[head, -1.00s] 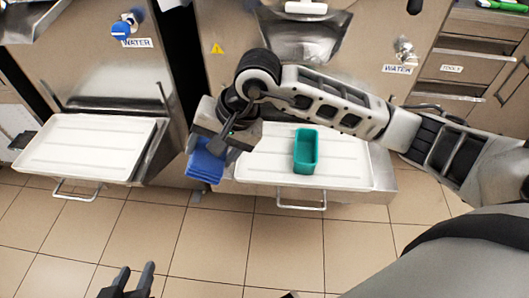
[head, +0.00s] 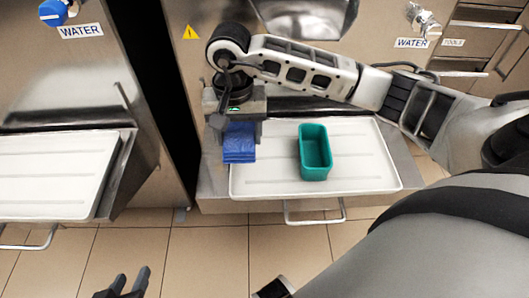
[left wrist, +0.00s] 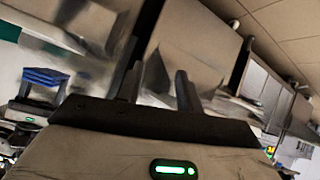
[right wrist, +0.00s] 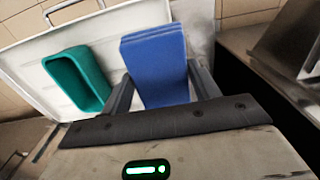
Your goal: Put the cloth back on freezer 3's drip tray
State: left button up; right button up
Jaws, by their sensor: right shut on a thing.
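The blue folded cloth (head: 239,143) is held in my right gripper (head: 240,122), at the left end of the right freezer's white drip tray (head: 270,185). In the right wrist view the cloth (right wrist: 155,65) stands out between the two fingers (right wrist: 160,85), with the tray (right wrist: 125,25) behind it. I cannot tell whether the cloth touches the tray. My left gripper (head: 125,285) is low at the bottom of the head view, its fingers apart and empty; they also show apart in the left wrist view (left wrist: 158,85).
A green container (head: 315,165) stands on the same tray, right of the cloth. Another white tray (head: 50,180) sits under the freezer at the left, across a dark gap. Handles (head: 315,215) stick out below the trays. The tiled floor in front is mostly clear.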

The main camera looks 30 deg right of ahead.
send_over(265, 162)
jog(key=f, duration=0.3)
jog(key=f+b, duration=0.1)
jog(key=f, duration=0.2)
jog(key=shift+a, duration=0.2)
jog(key=f, duration=0.3)
jog(key=shift+d+f+b, duration=0.2)
jog(key=shift+f+b, duration=0.05)
jog(key=shift+b, duration=0.05)
jog(key=o, duration=0.9)
pick_arm(q)
jog(key=f, duration=0.2)
jog(key=shift+w+d+f+g, duration=0.3)
jog(key=shift+g, duration=0.1)
jog(key=r, duration=0.1)
jog(key=r+p, duration=0.1)
jog(key=a+r+p, duration=0.1)
jog(key=shift+s+r+t, duration=0.1)
jog(key=shift+s+t, duration=0.2)
jog(key=shift+t, duration=0.1)
pick_arm(e)
notch_tip(265, 162, up, 12)
jog(key=shift+r, duration=0.1)
